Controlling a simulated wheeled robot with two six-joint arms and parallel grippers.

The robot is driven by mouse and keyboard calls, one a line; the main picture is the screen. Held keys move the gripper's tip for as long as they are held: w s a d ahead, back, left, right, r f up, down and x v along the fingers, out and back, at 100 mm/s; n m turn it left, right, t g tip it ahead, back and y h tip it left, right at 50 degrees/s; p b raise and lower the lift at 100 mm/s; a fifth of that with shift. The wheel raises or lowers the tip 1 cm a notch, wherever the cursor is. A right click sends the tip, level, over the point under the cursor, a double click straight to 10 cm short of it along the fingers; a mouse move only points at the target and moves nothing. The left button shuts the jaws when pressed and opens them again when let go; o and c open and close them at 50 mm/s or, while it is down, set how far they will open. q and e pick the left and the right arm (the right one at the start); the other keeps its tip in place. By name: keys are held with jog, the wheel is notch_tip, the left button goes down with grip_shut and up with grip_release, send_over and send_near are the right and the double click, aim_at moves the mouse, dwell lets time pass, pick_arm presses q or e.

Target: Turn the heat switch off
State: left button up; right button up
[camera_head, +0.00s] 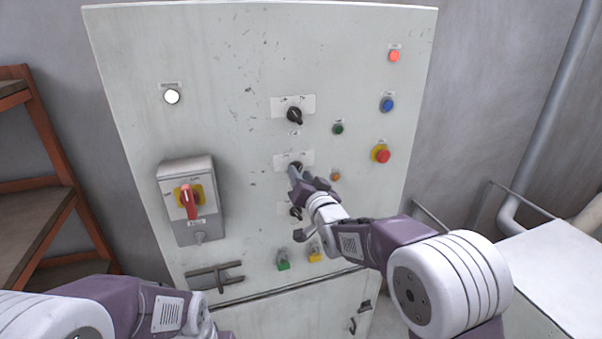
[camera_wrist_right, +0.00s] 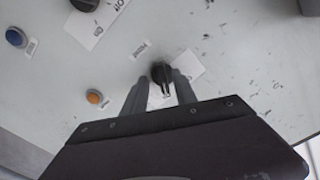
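Three black rotary switches sit in a column on the pale cabinet door (camera_head: 240,110): an upper one (camera_head: 294,115), a middle one (camera_head: 298,165) and a lower one (camera_head: 295,212). Their labels are too small to read, so I cannot tell which is the heat switch. My right gripper (camera_head: 296,172) is at the middle switch and partly covers it. In the right wrist view this switch (camera_wrist_right: 161,73) stands between the two fingertips of the gripper (camera_wrist_right: 161,80), with narrow gaps at its sides. My left arm shows at the lower left, its gripper out of view.
A red-handled main switch (camera_head: 189,202) juts out on the left. Red (camera_head: 394,56), blue (camera_head: 387,105), green (camera_head: 338,129) and orange (camera_head: 335,176) lights or buttons and an emergency stop (camera_head: 382,155) lie to the right. A shelf (camera_head: 35,220) stands at far left.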

jog(key=shift+s, duration=0.1)
jog(key=shift+s+a+r, duration=0.1)
jog(key=shift+s+a, duration=0.05)
jog(key=shift+a, duration=0.1)
grip_shut()
jog(key=shift+d, duration=0.1)
jog(key=shift+n+b, duration=5.45)
jog(key=shift+n, duration=0.45)
